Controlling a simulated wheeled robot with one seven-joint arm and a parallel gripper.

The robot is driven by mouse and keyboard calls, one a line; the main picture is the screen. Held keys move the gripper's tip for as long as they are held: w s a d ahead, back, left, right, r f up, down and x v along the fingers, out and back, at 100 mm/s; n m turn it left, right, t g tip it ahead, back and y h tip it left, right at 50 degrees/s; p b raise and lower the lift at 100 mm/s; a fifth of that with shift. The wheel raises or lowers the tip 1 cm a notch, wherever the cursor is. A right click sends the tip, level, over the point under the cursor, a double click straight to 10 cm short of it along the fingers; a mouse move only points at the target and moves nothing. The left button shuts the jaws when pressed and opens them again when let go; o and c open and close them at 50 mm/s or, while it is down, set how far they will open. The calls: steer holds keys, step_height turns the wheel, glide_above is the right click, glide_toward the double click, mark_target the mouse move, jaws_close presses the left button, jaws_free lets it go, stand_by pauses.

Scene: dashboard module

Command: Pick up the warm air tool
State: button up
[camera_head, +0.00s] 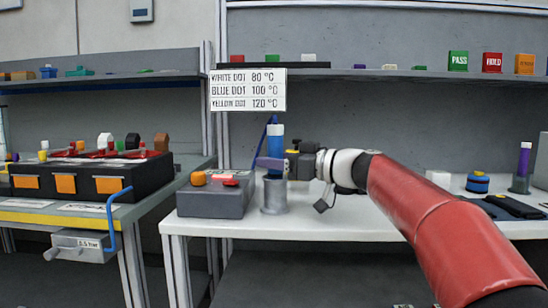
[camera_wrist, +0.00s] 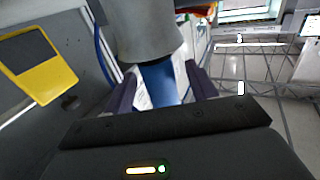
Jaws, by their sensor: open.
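The warm air tool (camera_head: 275,131) looks like an upright blue cylinder standing in a grey round holder (camera_head: 275,198) on the white bench. I cannot tell whether a finger touches the tool.
A grey box (camera_head: 212,203) with orange and red buttons stands just left of the holder. A temperature sign (camera_head: 248,90) hangs above. The front middle of the bench is clear.

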steer(key=shift+x, duration=1.25)
steer(key=c, duration=1.1)
steer(key=shift+o, duration=0.2)
steer(key=shift+s+r, duration=0.1)
